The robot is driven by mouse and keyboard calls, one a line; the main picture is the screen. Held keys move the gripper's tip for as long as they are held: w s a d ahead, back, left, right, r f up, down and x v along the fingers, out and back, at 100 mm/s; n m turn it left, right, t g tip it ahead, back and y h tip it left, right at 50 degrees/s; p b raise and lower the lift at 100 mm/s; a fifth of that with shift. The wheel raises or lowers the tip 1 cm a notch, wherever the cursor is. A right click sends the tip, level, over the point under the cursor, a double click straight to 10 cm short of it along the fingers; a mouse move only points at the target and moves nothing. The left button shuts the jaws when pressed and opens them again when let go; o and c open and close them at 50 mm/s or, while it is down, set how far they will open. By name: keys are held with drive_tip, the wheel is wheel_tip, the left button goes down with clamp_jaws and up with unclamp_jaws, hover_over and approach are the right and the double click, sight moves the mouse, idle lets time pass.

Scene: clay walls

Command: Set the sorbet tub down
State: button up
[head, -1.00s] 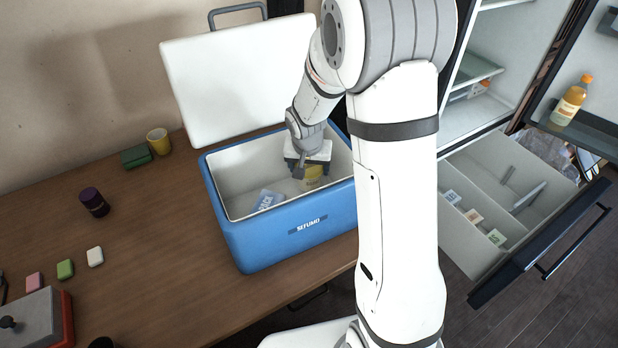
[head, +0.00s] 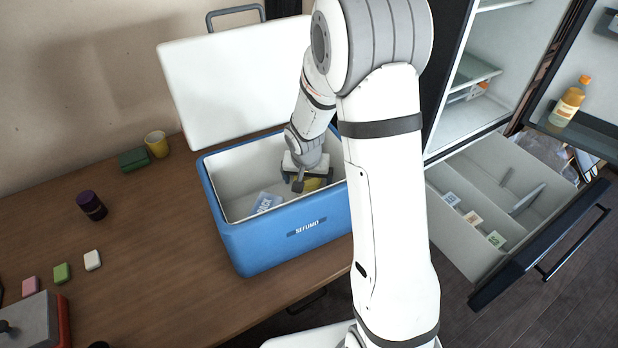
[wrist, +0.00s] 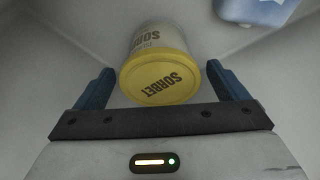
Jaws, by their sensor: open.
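The sorbet tub (wrist: 162,76) has a pale body and a yellow lid marked SORBET. In the wrist view my gripper (wrist: 160,70) is open, with one blue finger on each side of the tub and a small gap beside the lid. The tub's base is hidden, so its contact with the cooler floor cannot be seen.
A blue-white ice pack (head: 265,203) lies in the cooler, left of the tub; it also shows in the wrist view (wrist: 262,10). The cooler's walls surround my gripper, and its white lid (head: 235,80) stands open behind. An open drawer (head: 490,200) is at right.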

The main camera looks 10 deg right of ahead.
drive_tip(key=shift+r+p, duration=0.2)
drive_tip(key=shift+p, duration=0.1)
drive_tip(key=v, duration=1.2)
drive_tip(key=s+d+r+n, duration=0.1)
drive_tip(key=s+r, duration=0.3)
drive_tip(key=s, duration=0.6)
drive_tip(key=s+d+r+n+y, duration=0.1)
drive_tip(key=s+r+n, duration=0.2)
drive_tip(key=s, duration=0.7)
drive_tip(key=shift+s+r+g, duration=0.3)
drive_tip(key=shift+s+r, duration=0.1)
drive_tip(key=shift+r, duration=0.3)
drive_tip(key=shift+s+r+p, duration=0.1)
drive_tip(key=shift+r+p, duration=0.6)
drive_tip(key=shift+p, duration=0.15)
